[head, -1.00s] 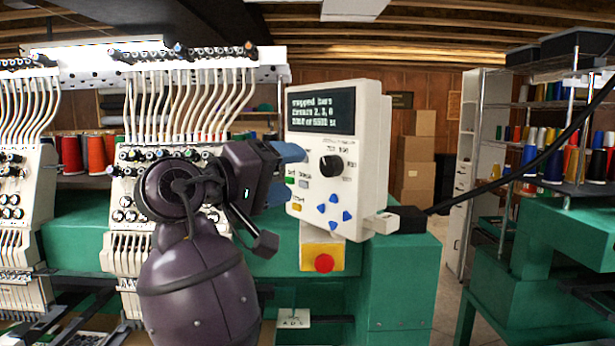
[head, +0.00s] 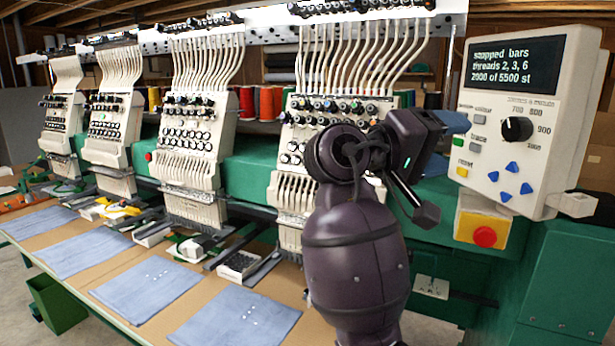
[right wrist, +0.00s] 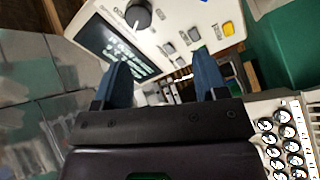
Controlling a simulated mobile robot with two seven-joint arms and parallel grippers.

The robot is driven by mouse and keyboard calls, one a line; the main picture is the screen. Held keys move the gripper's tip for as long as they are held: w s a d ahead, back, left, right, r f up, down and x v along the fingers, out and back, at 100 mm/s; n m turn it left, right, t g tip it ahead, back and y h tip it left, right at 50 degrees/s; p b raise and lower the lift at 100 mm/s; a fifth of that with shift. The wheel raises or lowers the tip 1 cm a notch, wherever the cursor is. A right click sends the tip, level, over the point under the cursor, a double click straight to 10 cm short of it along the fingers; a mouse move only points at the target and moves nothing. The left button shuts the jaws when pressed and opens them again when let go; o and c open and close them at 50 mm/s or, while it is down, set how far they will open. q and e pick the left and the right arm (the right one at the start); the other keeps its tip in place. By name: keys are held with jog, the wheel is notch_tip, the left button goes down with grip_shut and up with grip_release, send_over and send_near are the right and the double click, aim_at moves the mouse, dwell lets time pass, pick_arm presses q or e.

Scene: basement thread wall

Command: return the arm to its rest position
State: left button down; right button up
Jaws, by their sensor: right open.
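My right arm (head: 355,240) rises in the middle of the head view, in front of an embroidery head. My right gripper (head: 455,122) has blue fingers beside the left edge of the white control panel (head: 545,100). Whether they touch it cannot be told from the head view. In the right wrist view, the gripper (right wrist: 163,78) is open with nothing between its fingers, and the panel (right wrist: 190,20) lies beyond them. My left gripper is not in view.
A red button (head: 485,237) on a yellow box sits below the panel. Several embroidery heads (head: 195,130) line the green machine to the left. Blue cloths (head: 235,317) lie on the tan table (head: 130,240) in front. A green bin (head: 65,305) stands at the lower left.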

jog(key=w+d+f+n+t+y, duration=0.1)
jog(key=w+d+f+n+t, duration=0.15)
jog(key=f, duration=0.35)
jog(key=w+d+f+n+t+y, duration=0.1)
jog(key=w+f+n+t, duration=0.15)
jog(key=f, duration=0.25)
notch_tip(320, 180, down, 25)
jog(key=d+n+t+y, duration=0.2)
jog(key=n+t+y, duration=0.2)
jog(key=y, duration=0.4)
jog(key=s+f+m+g+y, duration=0.1)
jog(key=s+f+m+y, duration=0.4)
jog(key=s+f, duration=1.8)
jog(key=s+y, duration=0.2)
jog(key=shift+y, duration=0.4)
jog(key=shift+s+a, duration=0.1)
jog(key=shift+f, duration=0.1)
